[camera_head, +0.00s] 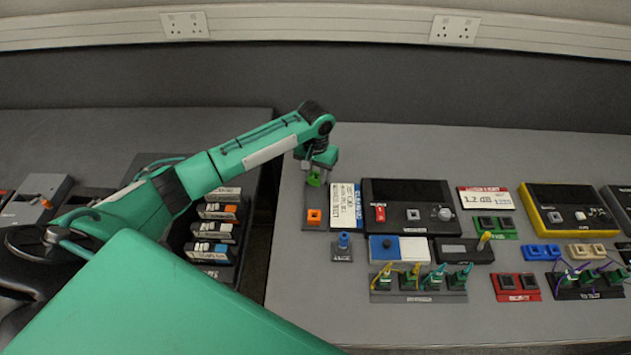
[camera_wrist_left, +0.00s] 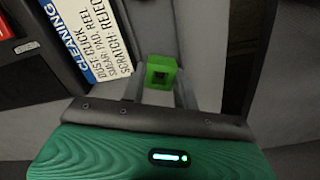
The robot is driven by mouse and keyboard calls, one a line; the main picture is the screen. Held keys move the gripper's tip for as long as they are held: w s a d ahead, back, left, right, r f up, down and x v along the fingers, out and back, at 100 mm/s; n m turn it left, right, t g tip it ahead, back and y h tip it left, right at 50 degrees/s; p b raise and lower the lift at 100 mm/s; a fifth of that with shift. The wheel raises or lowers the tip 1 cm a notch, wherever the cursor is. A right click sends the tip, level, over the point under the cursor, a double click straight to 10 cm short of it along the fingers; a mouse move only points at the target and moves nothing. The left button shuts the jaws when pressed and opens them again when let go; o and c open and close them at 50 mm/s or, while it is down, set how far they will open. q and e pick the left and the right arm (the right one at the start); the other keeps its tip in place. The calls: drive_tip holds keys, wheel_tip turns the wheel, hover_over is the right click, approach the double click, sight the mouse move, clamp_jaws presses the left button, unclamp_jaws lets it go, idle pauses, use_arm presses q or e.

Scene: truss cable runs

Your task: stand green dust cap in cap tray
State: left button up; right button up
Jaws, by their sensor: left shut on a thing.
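My left gripper (camera_head: 316,174) is shut on the green dust cap (camera_head: 314,180), a small green block with a dark square opening. In the left wrist view the cap (camera_wrist_left: 161,72) sits between the two fingertips (camera_wrist_left: 160,84). The gripper is over the far end of a narrow grey tray (camera_head: 315,228), which looks like the cap tray. An orange cap (camera_head: 314,215) stands in the tray's near part. I cannot tell whether the green cap touches the tray. My right gripper is not in view.
A cleaning label card (camera_head: 346,206) lies right of the tray. A blue-tipped piece (camera_head: 343,243) stands in front of it. A dark test unit (camera_head: 412,207) is farther right. A dark rack of labelled cartridges (camera_head: 213,232) is left.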

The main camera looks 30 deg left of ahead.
sight(315, 183)
use_arm(q)
wheel_tip(315, 183, down, 4)
drive_tip(key=shift+f+p, duration=0.2)
drive_tip(key=shift+p, duration=0.1)
drive_tip(key=o, duration=0.9)
drive_tip(key=shift+f, duration=0.1)
drive_tip(key=shift+o, duration=0.2)
wheel_tip(315, 183, up, 12)
drive_tip(key=b, duration=0.1)
drive_tip(key=shift+s, duration=0.1)
